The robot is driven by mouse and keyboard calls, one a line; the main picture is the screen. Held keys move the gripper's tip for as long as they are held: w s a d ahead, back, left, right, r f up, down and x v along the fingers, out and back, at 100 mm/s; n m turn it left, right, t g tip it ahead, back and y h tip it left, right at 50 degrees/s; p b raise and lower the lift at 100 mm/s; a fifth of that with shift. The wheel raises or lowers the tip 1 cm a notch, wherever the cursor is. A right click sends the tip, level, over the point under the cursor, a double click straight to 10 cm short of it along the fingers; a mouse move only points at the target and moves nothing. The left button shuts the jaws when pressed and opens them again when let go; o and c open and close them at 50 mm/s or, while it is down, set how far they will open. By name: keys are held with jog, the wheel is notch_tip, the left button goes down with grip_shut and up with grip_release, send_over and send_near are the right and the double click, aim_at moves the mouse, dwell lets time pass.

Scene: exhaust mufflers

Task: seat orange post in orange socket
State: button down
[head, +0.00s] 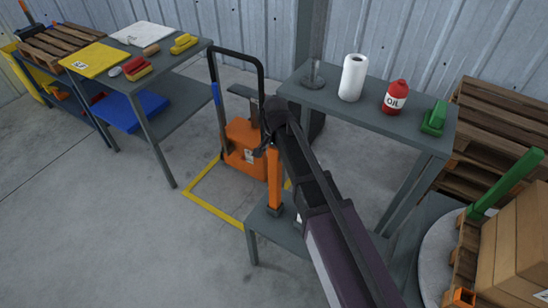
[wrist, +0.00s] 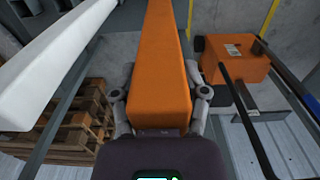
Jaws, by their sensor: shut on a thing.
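The orange post (head: 274,182) hangs roughly upright below my gripper (head: 270,143), beside the grey table's left end. In the wrist view the post (wrist: 160,60) runs away between the two fingers of my gripper (wrist: 160,98), which is shut on it. Its lower end is over the lower shelf; I cannot tell whether it touches anything there. The orange socket (head: 462,298) is at the bottom right on a corner of the wooden pallet load, well apart from the post and partly cut by the frame edge.
The grey table (head: 330,100) bears a paper roll (head: 352,78), a red oil bottle (head: 395,97) and a green item (head: 434,118). A green post (head: 507,183) stands by cardboard boxes (head: 520,240). An orange pallet truck (head: 245,146) is behind the post. Floor at left is clear.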

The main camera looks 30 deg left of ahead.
jog(key=shift+r+p, duration=4.65)
jog(key=shift+r, duration=0.15)
jog(key=shift+s, duration=0.1)
